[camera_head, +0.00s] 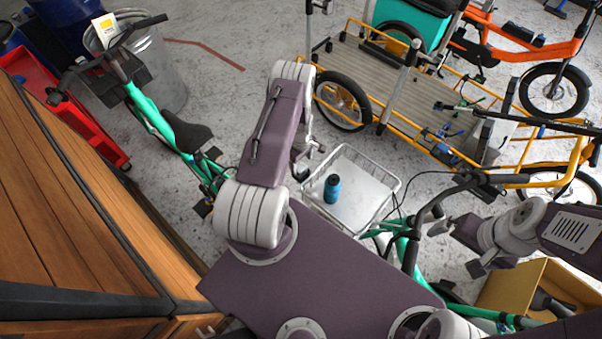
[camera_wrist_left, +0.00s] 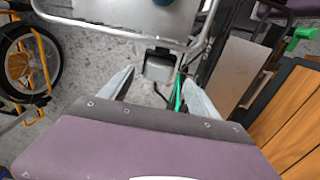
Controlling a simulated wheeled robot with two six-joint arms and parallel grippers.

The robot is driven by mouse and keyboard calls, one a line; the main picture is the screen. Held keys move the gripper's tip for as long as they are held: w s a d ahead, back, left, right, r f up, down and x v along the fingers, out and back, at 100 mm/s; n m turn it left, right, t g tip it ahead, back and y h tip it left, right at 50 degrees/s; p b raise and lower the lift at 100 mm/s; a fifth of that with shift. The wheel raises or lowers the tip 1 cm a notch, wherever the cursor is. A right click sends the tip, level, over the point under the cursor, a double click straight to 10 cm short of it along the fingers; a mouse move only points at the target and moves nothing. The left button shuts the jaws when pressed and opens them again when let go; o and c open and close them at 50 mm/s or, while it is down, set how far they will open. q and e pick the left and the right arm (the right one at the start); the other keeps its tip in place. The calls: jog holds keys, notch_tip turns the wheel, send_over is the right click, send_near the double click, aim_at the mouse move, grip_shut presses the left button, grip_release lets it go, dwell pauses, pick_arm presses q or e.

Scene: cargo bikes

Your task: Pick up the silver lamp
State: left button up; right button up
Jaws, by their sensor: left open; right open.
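A small silver-grey lamp (camera_wrist_left: 159,66) shows in the left wrist view, just below the rim of a wire basket (camera_wrist_left: 95,30). My left gripper (camera_wrist_left: 158,78) is open, with one finger on each side of the lamp in that view; I see no contact. In the head view my left gripper (camera_head: 309,157) is beside the basket's left side, partly hidden by my arm, and I cannot make out the lamp there. My right gripper (camera_head: 440,226) is open and empty to the right of the basket (camera_head: 372,217).
A dark blue bottle (camera_head: 332,188) stands in the basket on the green bike. A yellow cargo bike (camera_head: 400,95) stands behind, and an open cardboard box (camera_head: 515,283) is at the lower right. A wooden cabinet (camera_head: 70,220) fills the left. Grey floor is free at upper centre.

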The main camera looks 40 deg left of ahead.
aim_at(301, 168)
pick_arm(q)
jog(key=f+b, duration=0.2)
jog(key=f, duration=0.1)
jog(key=f+b, duration=0.1)
jog(key=f, duration=0.1)
jog(key=shift+w+a+f, duration=0.15)
jog(key=shift+w+a, duration=0.05)
jog(key=shift+w, duration=0.05)
jog(key=shift+s+d+r, duration=0.2)
jog(key=shift+s+r, duration=0.1)
jog(key=shift+r, duration=0.15)
jog(key=shift+w+a+f, duration=0.15)
jog(key=shift+w, duration=0.1)
jog(key=c, duration=1.5)
jog(key=shift+s+p, duration=0.1)
jog(key=shift+p, duration=0.2)
notch_tip(301, 168, up, 10)
jog(key=p, duration=0.7)
